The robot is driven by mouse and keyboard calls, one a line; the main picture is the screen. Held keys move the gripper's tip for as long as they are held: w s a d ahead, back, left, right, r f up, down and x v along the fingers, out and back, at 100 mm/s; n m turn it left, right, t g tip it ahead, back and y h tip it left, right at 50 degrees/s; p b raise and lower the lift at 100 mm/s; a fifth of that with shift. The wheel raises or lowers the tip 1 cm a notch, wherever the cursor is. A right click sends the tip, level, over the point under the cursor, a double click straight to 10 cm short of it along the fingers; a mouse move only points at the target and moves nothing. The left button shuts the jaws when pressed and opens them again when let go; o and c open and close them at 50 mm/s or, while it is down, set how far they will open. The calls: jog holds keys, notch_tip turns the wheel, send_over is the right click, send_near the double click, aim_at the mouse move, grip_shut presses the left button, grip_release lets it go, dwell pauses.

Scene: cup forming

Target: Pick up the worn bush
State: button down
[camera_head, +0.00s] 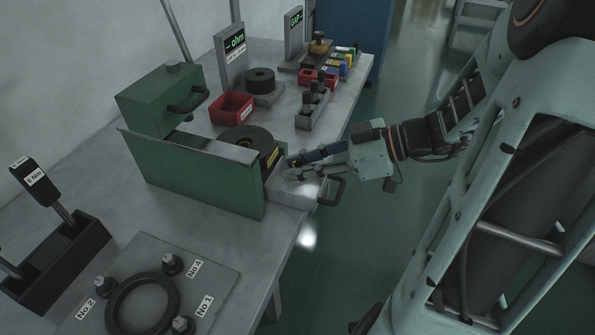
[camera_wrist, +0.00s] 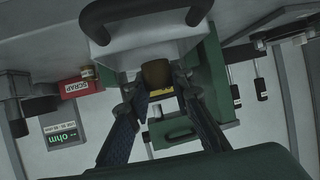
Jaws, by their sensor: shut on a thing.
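My gripper (camera_head: 292,166) is at the front of the green machine (camera_head: 205,175), just above a pale grey drawer-like part with a dark handle (camera_head: 338,188). In the wrist view my gripper (camera_wrist: 160,92) has its two dark fingers closing in on a small brown rounded piece, the worn bush (camera_wrist: 157,73), seen against the grey part (camera_wrist: 120,55). The gripper is shut on it. In the head view the fingers mostly hide the bush. I cannot tell whether it is clear of the surface beneath it.
A black disc (camera_head: 246,138) with a yellow label sits behind the green plate. A red bin (camera_head: 232,108), a rack of dark pegs (camera_head: 310,108) and an ohm display (camera_head: 232,52) stand farther back. A plate with a black ring (camera_head: 112,307) lies in front. The aisle at right is open.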

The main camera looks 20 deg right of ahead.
jog(key=s+d+r+p, duration=0.1)
jog(key=s+d+r, duration=0.1)
jog(key=s+r, duration=0.2)
jog(key=s+d+r+p, duration=0.1)
jog(key=s+d+r, duration=0.2)
jog(key=s+r, duration=0.2)
jog(key=s, duration=0.3)
jog(key=shift+s+d+r, duration=0.15)
jog(key=shift+s+d, duration=0.05)
jog(key=shift+d, duration=0.05)
jog(key=shift+w, duration=0.15)
dwell(0.3)
